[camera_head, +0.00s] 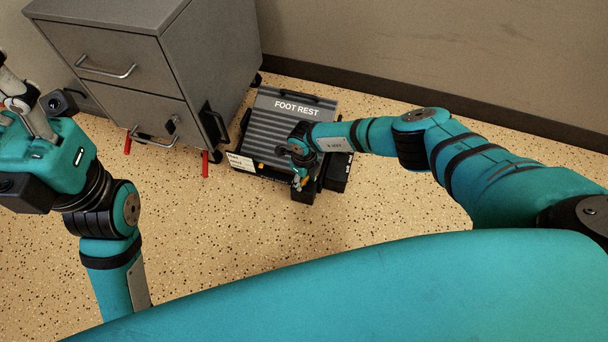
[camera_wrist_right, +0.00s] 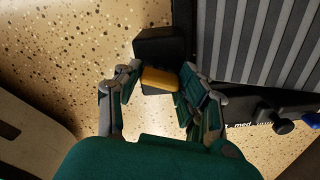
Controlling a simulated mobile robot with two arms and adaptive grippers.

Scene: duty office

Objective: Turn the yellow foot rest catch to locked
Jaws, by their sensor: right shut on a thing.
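The foot rest (camera_head: 270,122) is a dark grey ridged plate on the floor, marked FOOT REST. Its ridged surface also shows at the right of the wrist view (camera_wrist_right: 265,45). The yellow catch (camera_wrist_right: 160,80) sits by a black block (camera_wrist_right: 158,45) at the foot rest's corner. My right gripper (camera_wrist_right: 157,88) has its fingers on either side of the catch and is shut on it. In the head view my right gripper (camera_head: 300,178) hides the catch almost wholly. My left gripper (camera_head: 28,108) is raised at the left edge, far from the foot rest, its fingertips unclear.
A grey drawer cabinet (camera_head: 125,85) stands left of the foot rest, with red feet (camera_head: 205,163). A wall with a dark skirting (camera_head: 400,95) runs behind. A black knob (camera_wrist_right: 283,127) and a blue knob (camera_wrist_right: 312,116) show on the foot rest's edge. Speckled floor in front is clear.

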